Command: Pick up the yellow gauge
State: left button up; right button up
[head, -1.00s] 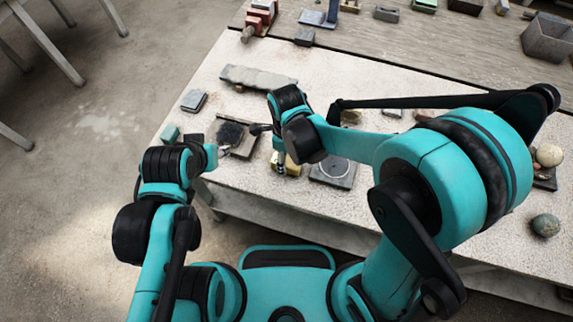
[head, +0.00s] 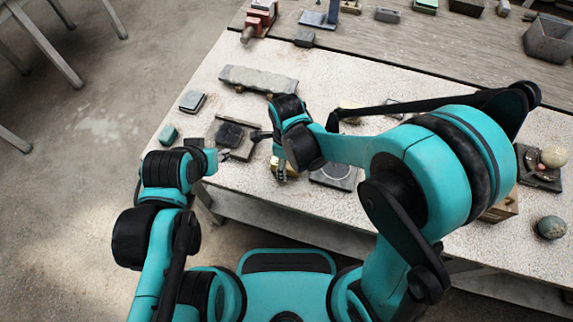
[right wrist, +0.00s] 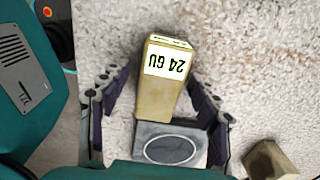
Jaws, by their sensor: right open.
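The yellow gauge is a dull yellow block with a white label reading "24 GU". It fills the middle of the right wrist view (right wrist: 160,98). In the head view its yellow body shows only partly (head: 288,166), beneath my right gripper (head: 281,173). In the right wrist view my right gripper (right wrist: 156,88) is open, with one dark finger on each side of the gauge and visible gaps at both sides. My left gripper (head: 222,155) is small and partly hidden at the table's left edge; its jaws are unclear.
A grey block with a pale ring (right wrist: 170,150) stands close to the gauge; it also shows in the head view (head: 334,175). A wooden block (right wrist: 269,162) lies nearby. A dark square pad (head: 229,134) and a long stone slab (head: 257,79) lie farther left and back.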

jog(key=c, duration=1.4)
jog(key=shift+r+p, duration=0.45)
jog(key=r, duration=0.1)
jog(key=r+p, duration=0.1)
jog(key=r, duration=0.1)
jog(key=r+p, duration=0.1)
jog(key=shift+s+d+r, duration=0.2)
jog(key=shift+d+r, duration=0.05)
jog(key=shift+r, duration=0.05)
jog(key=s+d+r+p, duration=0.1)
jog(key=s+d+r, duration=0.1)
jog(key=d, duration=0.1)
jog(key=s+d+r+p, duration=0.1)
jog(key=s+d+r, duration=0.1)
jog(key=d, duration=0.1)
jog(key=s+d+r+p, duration=0.1)
jog(key=s+d+r, duration=0.1)
jog(key=d, duration=0.1)
jog(key=shift+s, duration=0.15)
